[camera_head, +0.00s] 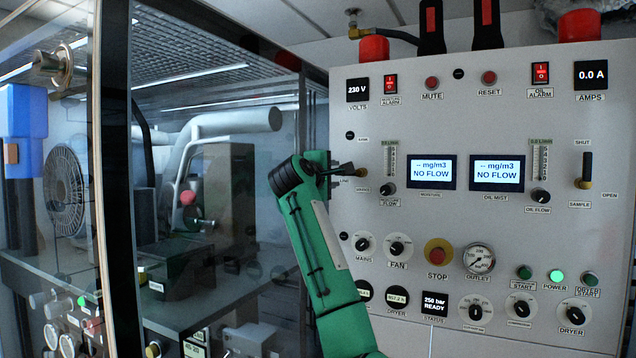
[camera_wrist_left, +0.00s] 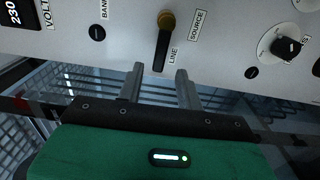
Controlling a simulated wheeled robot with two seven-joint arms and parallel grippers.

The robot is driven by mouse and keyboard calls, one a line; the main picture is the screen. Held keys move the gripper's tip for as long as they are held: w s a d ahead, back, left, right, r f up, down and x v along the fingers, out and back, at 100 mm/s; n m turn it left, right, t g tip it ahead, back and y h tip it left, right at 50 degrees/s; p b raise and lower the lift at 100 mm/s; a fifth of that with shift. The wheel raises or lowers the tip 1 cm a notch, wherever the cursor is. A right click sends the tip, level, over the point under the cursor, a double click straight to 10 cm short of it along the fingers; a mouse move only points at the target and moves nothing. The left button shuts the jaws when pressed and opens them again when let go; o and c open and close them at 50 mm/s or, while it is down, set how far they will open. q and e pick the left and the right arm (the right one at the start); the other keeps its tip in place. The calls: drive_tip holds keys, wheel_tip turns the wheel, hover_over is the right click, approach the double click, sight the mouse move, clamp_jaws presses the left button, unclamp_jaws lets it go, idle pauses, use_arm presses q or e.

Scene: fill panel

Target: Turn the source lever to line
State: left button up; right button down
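The source lever has a brass pivot (camera_head: 361,172) on the grey panel in the head view. In the left wrist view the lever (camera_wrist_left: 163,42) shows its brass pivot at the top and its black handle hanging toward my gripper. The LINE label is beside the handle's free end and the SOURCE label is beside the pivot. My left gripper (camera_head: 336,170) is at the lever's left in the head view. In the wrist view its two fingers (camera_wrist_left: 160,78) are apart, with the handle's end between their tips in the picture; contact cannot be told. My right gripper is not in view.
The control panel (camera_head: 440,125) fills the right side, with the flow knob (camera_head: 387,188), the mains knob (camera_head: 362,244) and two NO FLOW displays (camera_head: 431,172) near the lever. A glass-fronted cabinet with a dark frame post (camera_head: 117,150) stands at the left.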

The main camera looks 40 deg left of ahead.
use_arm(q)
drive_tip(key=b+v, duration=0.3)
drive_tip(key=v, duration=0.7)
drive_tip(key=shift+s+b, duration=0.35)
drive_tip(key=shift+b, duration=0.05)
drive_tip(key=shift+d, duration=0.1)
